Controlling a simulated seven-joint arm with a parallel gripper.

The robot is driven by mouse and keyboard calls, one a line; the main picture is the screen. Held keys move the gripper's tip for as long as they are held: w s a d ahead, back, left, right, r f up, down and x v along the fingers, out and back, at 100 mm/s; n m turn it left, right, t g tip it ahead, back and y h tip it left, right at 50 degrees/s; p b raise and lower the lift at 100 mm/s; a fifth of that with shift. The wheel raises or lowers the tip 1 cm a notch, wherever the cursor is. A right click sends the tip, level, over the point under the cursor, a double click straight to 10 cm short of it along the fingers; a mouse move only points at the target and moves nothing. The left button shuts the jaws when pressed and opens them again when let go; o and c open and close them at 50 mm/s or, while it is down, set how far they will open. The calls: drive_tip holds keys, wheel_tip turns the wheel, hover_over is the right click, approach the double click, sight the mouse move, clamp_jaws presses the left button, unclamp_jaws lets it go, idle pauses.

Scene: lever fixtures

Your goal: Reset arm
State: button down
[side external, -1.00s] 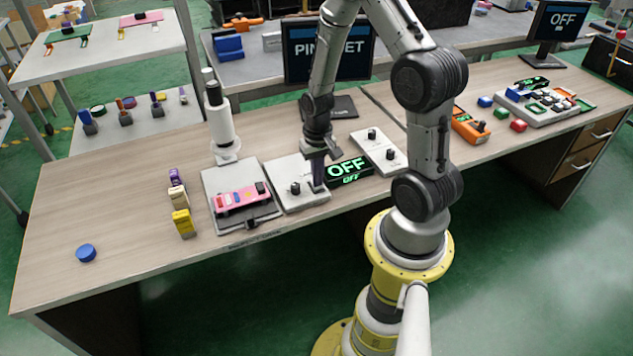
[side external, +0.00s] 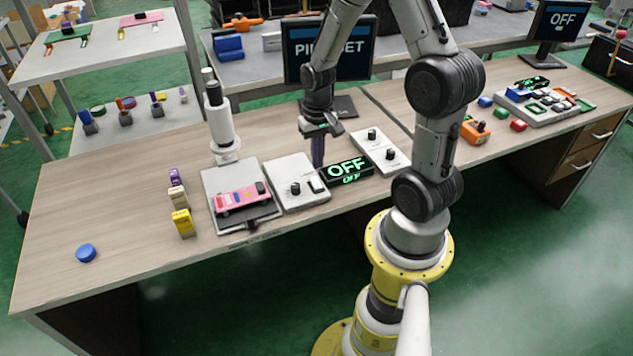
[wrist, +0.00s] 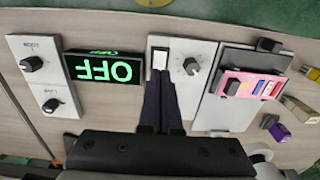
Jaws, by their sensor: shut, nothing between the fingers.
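My gripper (side external: 318,163) is shut and empty. In the side external view it points down just behind the white switch panel (side external: 285,170). In the wrist view the dark fingers (wrist: 161,78) show together, their tips just below the pale rocker switch (wrist: 160,59) as seen there. The panel also carries a black knob (side external: 295,188), beside the switch. A black display (side external: 347,171) next to the panel reads OFF in green. I cannot tell whether the fingers touch the panel.
A white panel with two knobs (side external: 379,152) stands right of the display. Coloured blocks (side external: 182,223) and a blue disc (side external: 86,253) are at left.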

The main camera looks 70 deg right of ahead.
drive_tip(key=shift+r, duration=0.4)
drive_tip(key=w+a+r+n+t+h, duration=0.1)
drive_tip(key=a+r+n+t, duration=0.1)
drive_tip(key=a+r, duration=0.45)
drive_tip(key=w+a+r+n+t, duration=0.2)
drive_tip(key=a+r+n+t, duration=0.15)
drive_tip(key=r, duration=0.65)
drive_tip(key=s+a+r+n, duration=0.1)
drive_tip(key=s+a+r, duration=0.1)
drive_tip(key=s, duration=0.4)
drive_tip(key=s+a+r+n+y, duration=0.1)
drive_tip(key=s+a+r+n, duration=0.1)
drive_tip(key=s+a, duration=0.2)
drive_tip(key=shift+s, duration=1)
drive_tip(key=shift+a+n, duration=0.1)
drive_tip(key=shift+n, duration=0.15)
